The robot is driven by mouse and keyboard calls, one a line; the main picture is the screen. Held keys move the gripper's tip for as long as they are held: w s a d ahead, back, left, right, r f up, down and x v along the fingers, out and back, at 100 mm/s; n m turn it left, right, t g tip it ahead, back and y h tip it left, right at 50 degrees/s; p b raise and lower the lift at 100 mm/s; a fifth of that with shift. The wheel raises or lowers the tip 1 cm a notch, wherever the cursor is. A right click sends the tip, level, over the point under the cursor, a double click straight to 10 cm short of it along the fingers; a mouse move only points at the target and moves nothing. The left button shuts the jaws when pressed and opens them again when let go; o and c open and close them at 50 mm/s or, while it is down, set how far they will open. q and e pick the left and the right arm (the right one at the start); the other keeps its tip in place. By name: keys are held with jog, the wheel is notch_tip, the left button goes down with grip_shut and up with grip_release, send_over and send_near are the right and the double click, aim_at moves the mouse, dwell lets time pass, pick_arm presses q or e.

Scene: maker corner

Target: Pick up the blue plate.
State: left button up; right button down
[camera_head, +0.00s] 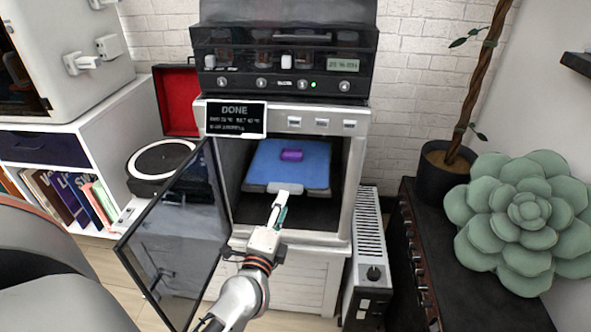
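The blue plate (265,165) lies flat inside the open chamber of a white machine, with a small purple block (291,155) on top of it. A pale handle-like tab (285,188) sits at the plate's front edge. My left gripper (281,203) reaches up from below to the chamber opening, its fingers just in front of the tab. The fingers look small and overlap each other in this view, so I cannot tell whether they touch or grip the tab. My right gripper is not in view.
The machine's glass door (175,235) hangs open to the left of my arm. A small sign reading DONE (236,118) is at the chamber's upper left. A white radiator (368,250) stands close on the right. A dark cabinet (470,285) and large succulent (522,215) are farther right.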

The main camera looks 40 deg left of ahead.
aim_at(289, 186)
pick_arm(q)
jog(key=shift+n, duration=0.7)
jog(key=shift+f+p+x, duration=0.15)
jog(key=shift+p+x, duration=0.05)
jog(key=shift+x, duration=1.85)
jog(key=shift+f+p+x, duration=0.1)
jog(key=shift+p+x, duration=0.05)
jog(key=shift+x, duration=1.9)
grip_shut()
